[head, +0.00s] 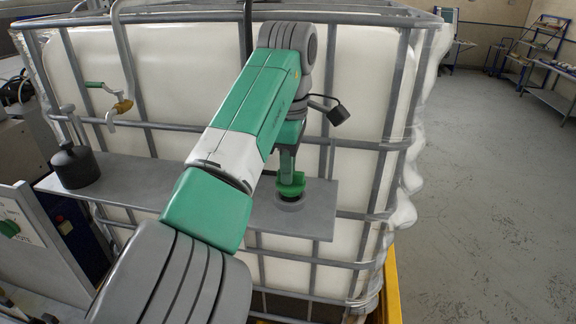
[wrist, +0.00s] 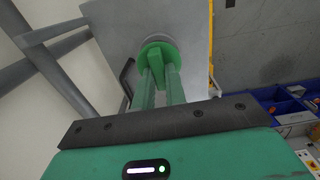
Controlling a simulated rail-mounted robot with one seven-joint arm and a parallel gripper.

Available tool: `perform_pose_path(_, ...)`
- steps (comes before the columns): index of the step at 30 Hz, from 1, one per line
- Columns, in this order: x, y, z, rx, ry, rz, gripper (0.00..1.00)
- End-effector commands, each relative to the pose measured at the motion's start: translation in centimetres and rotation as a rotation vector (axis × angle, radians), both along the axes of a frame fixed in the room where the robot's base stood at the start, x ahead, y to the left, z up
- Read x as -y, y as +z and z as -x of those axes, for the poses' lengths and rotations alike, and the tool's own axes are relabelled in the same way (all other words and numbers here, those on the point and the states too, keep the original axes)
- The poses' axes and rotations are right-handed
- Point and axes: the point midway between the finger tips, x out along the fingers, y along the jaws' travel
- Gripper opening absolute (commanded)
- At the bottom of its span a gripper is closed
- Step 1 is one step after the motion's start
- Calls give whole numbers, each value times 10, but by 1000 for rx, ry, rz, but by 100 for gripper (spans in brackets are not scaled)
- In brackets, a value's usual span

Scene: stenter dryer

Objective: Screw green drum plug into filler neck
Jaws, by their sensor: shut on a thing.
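The green drum plug (head: 291,184) is in my gripper (head: 288,172), directly above the filler neck (head: 290,203) on the grey shelf. In the head view the neck is a grey ring with a dark opening, and the plug sits at or just over it. I cannot tell whether the threads touch. In the wrist view the two green fingers of my gripper (wrist: 160,82) are shut on the raised grip of the plug (wrist: 150,50). The plug's round flange hides most of the neck, whose grey edge (wrist: 158,37) shows behind it.
The grey shelf (head: 320,210) runs in front of a large white caged tank (head: 350,80). A dark weight-like object (head: 74,166) stands on its left end. A tap with an orange part (head: 121,106) hangs at upper left. Open floor (head: 490,180) lies to the right.

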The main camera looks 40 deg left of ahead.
Motion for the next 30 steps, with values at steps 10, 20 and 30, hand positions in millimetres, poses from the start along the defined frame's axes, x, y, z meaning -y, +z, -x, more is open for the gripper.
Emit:
perform_pose_path(10,0,-1,0,1,-1,1,0)
perform_pose_path(20,0,-2,0,0,0,0,0)
perform_pose_path(30,0,-10,0,0,0,0,0)
